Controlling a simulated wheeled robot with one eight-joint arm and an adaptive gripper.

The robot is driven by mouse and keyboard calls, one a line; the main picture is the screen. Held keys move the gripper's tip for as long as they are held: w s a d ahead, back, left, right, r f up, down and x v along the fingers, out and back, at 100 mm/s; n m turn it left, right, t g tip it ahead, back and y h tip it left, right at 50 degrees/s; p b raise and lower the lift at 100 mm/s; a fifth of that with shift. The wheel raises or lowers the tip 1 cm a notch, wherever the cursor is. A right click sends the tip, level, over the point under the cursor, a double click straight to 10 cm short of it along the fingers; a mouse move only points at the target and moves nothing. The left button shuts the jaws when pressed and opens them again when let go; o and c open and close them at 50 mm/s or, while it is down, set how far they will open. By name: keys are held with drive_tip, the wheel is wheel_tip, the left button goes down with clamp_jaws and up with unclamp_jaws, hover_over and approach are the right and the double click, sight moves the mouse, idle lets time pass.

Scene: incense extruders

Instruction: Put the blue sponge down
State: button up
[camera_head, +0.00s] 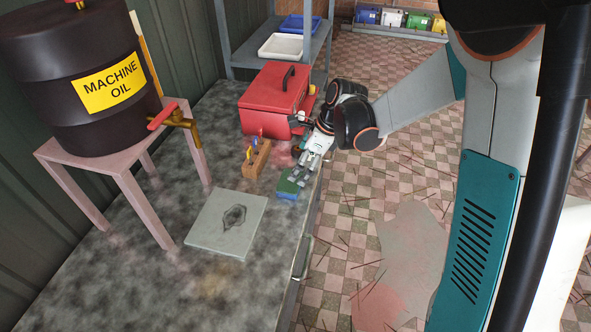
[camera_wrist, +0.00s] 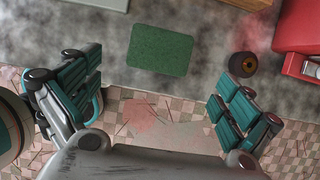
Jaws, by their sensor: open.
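The sponge (camera_head: 289,187) lies flat on the grey worktop near its front edge. Its top is green, and a blue side shows below. In the wrist view the sponge (camera_wrist: 160,50) shows only its green face, whole and unobstructed. My gripper (camera_head: 306,171) is by the sponge in the head view. In the wrist view my gripper (camera_wrist: 155,85) has its two fingers spread wide, with nothing between them. The sponge lies beyond the fingertips, apart from them in that view.
A red toolbox (camera_head: 275,97) stands behind my gripper. A wooden block with tools (camera_head: 257,160) and a grey slab with a hollow (camera_head: 228,223) stand to the left. A small dark roll (camera_wrist: 243,64) is right of the sponge. The front worktop (camera_head: 215,290) is clear.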

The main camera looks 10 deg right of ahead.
drive_tip(key=s+d+r+n+t+h, duration=0.1)
drive_tip(key=s+d+r+n, duration=0.2)
drive_tip(key=s+r+n, duration=0.3)
drive_tip(key=s+d+r+n+t+h, duration=0.1)
drive_tip(key=s+d+r+n+t, duration=0.1)
drive_tip(key=s+r+n, duration=0.55)
drive_tip(key=s+d+r+n+t+h, duration=0.2)
drive_tip(key=s+d+r+n, duration=0.1)
drive_tip(key=s+n, duration=0.6)
drive_tip(key=shift+s+d+r+p, duration=0.15)
drive_tip(key=shift+s+d+p, duration=0.2)
drive_tip(key=shift+s+d, duration=0.25)
drive_tip(key=shift+f+b, duration=0.3)
drive_tip(key=shift+f, duration=0.05)
drive_tip(key=shift+o, duration=0.2)
drive_tip(key=shift+a, duration=0.1)
